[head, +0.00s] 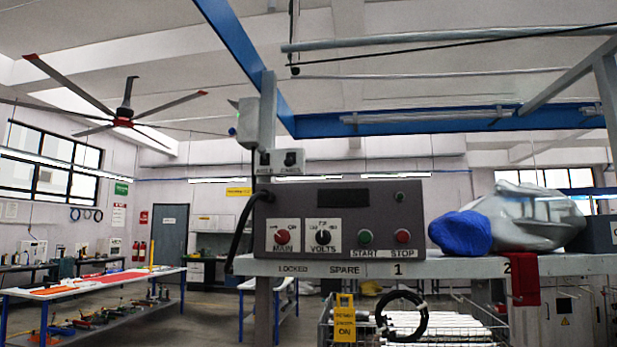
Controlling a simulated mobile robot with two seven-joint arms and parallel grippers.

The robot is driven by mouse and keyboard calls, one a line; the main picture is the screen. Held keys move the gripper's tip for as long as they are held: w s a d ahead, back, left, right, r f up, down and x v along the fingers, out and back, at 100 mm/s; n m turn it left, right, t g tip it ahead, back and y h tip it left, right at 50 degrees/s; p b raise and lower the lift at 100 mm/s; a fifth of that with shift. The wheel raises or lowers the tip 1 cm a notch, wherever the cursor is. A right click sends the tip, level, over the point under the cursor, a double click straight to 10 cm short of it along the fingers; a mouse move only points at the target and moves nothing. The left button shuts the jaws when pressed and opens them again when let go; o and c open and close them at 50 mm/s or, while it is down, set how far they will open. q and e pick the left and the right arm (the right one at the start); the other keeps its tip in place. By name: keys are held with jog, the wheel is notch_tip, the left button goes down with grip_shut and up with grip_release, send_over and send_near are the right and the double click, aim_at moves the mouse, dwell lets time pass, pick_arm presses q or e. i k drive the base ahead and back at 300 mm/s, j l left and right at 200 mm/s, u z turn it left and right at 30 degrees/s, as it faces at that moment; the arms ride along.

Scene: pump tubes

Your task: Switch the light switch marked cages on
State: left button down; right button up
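A small light switch box (279,168) is fixed to the grey post just above the control panel. It has two dark switches side by side, with small labels below that seem to read aisle and cages. The cages switch (290,158) is the right one. It is too small to tell whether it is on or off. Neither of my grippers is in view.
A grey control panel (340,215) with knobs and start and stop buttons stands on a shelf (440,265) below the switches. A blue bundle (460,232) and a wrapped silver bundle (530,217) lie to its right. A wire basket (450,330) stands below.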

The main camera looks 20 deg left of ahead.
aim_at(288, 162)
jog(key=i+j+z, duration=0.15)
jog(key=i, duration=0.25)
jog(key=i+j+z, duration=0.1)
jog(key=i+j, duration=0.15)
jog(key=i, duration=0.15)
